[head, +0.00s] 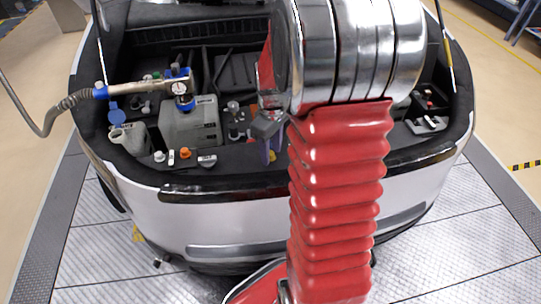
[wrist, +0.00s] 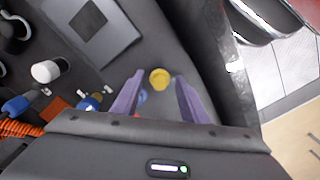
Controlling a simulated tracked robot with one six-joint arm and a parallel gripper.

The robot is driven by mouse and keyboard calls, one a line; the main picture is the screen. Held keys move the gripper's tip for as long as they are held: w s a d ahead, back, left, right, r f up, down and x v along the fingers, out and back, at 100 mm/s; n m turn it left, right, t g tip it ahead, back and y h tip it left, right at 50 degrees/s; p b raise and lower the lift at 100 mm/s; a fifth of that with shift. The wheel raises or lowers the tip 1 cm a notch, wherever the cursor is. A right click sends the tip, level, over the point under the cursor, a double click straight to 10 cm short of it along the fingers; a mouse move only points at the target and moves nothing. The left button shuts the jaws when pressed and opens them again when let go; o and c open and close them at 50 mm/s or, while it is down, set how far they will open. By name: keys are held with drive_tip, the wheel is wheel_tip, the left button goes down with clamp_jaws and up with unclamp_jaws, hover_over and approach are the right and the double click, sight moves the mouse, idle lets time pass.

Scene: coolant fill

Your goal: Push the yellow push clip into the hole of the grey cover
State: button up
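The yellow push clip (wrist: 160,78) shows its round head in the wrist view, between and just beyond my two purple fingertips. A little of its yellow also shows in the head view (head: 273,156), beside my fingers. My gripper (wrist: 159,77) is open, with a visible gap on each side of the clip. In the head view my gripper (head: 267,155) points down over the front edge of the engine bay, partly hidden by my red arm. The dark grey cover (wrist: 160,35) lies around the clip. I see no hole; whether the clip sits in one I cannot tell.
A grey tank (head: 190,125) with a metal filler and hose (head: 70,100) stands at the left of the bay. Small caps, one orange (head: 185,152), sit along the front trim. The white bumper (head: 230,220) is below.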

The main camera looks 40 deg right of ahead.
idle(0.4)
clamp_jaws()
idle(0.4)
